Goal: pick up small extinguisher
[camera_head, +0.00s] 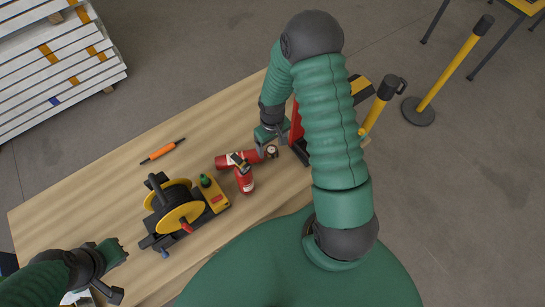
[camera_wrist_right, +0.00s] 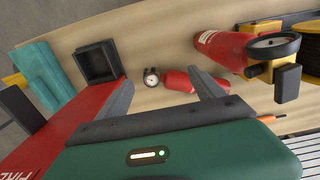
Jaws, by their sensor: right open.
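A small red extinguisher (camera_head: 226,162) lies on its side on the wooden table. Its round gauge faces my right gripper. It also shows in the right wrist view (camera_wrist_right: 182,80). My right gripper (camera_head: 270,145) is open and empty at the gauge end of the lying extinguisher. In the right wrist view the fingers (camera_wrist_right: 165,78) point towards it, one on each side. Contact cannot be told. My left gripper (camera_head: 116,272) is open at the lower left.
A yellow-and-black cable reel (camera_head: 176,205) and a yellow box (camera_head: 213,195) stand left of the extinguishers. An orange tool (camera_head: 162,151) lies behind them. A red case (camera_head: 296,122) stands beside my right gripper, partly hidden by my arm. The table's far left is bare.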

